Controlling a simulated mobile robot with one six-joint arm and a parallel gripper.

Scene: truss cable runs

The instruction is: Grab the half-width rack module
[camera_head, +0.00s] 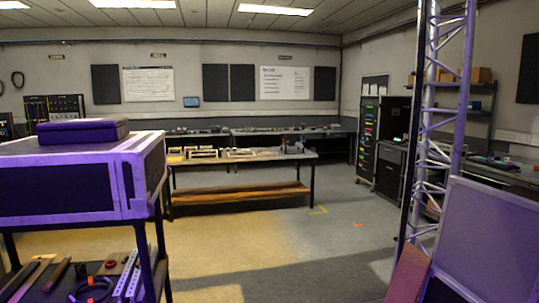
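No thing in the head view is clearly marked as the half-width rack module. A small flat purple-lit box (82,131) lies on top of a larger pale-edged case (65,180) at the left; I cannot tell whether it is the module. A tall dark equipment rack (368,148) with small coloured lights stands at the back right, its units too small to tell apart. My gripper is not in view.
The left case stands on a dark cart (158,235) with tools and a cable on its lower shelf. A workbench (240,157) stands mid-room. A metal truss (434,120) and a large panel (487,245) flank the right. The floor (275,245) between is mostly clear.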

